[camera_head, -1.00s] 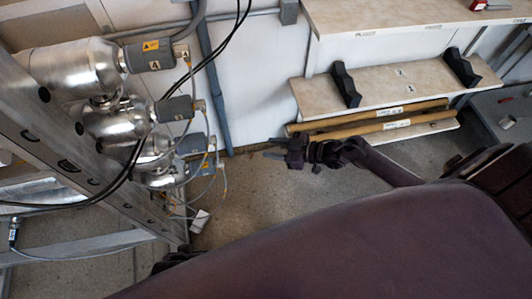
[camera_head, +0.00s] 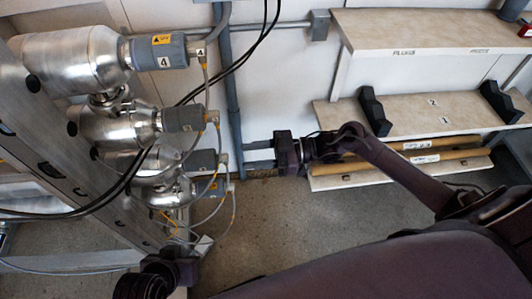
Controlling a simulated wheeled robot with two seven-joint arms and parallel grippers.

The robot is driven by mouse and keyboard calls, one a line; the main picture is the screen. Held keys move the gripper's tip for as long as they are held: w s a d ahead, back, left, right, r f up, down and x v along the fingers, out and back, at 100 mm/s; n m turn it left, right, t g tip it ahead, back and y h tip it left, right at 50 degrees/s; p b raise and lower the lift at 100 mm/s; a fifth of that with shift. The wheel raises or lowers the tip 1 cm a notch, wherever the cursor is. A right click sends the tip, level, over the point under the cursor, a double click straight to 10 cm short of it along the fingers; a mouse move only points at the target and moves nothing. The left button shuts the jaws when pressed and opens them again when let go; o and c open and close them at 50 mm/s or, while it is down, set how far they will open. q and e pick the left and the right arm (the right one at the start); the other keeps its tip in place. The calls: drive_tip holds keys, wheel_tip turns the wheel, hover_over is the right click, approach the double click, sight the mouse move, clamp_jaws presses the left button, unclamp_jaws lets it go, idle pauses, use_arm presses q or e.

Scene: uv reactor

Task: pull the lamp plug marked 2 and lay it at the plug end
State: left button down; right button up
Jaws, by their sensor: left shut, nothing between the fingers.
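Several lamp plugs, grey cylinders with cables, sit on the right ends of the steel lamp housings. The top plug (camera_head: 160,52) reads 4; the lower plugs, such as the third one down (camera_head: 200,160), show no number I can read. The pale bench top (camera_head: 372,30) at upper right has a label reading PLUGS at its left end. My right gripper (camera_head: 257,155) is open and empty, its fingers pointing left towards the lower plugs, apart from them. My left gripper (camera_head: 188,252) is shut at the bottom left, below the lamps; its fingertips are hard to make out.
A lower shelf (camera_head: 410,88) has black cradles (camera_head: 375,110) and labels 1 and 2. Two long tan tubes (camera_head: 440,144) lie below it. Black cables (camera_head: 130,175) cross in front of the lamps. A vertical grey pipe (camera_head: 233,100) runs behind my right gripper's fingers.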

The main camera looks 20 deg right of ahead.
drive_tip(key=shift+x, duration=2.95)
drive_tip(key=shift+d, duration=0.1)
clamp_jaws()
drive_tip(key=shift+d, duration=0.1)
drive_tip(key=shift+p+v, duration=0.35)
drive_tip(key=shift+v, duration=2.15)
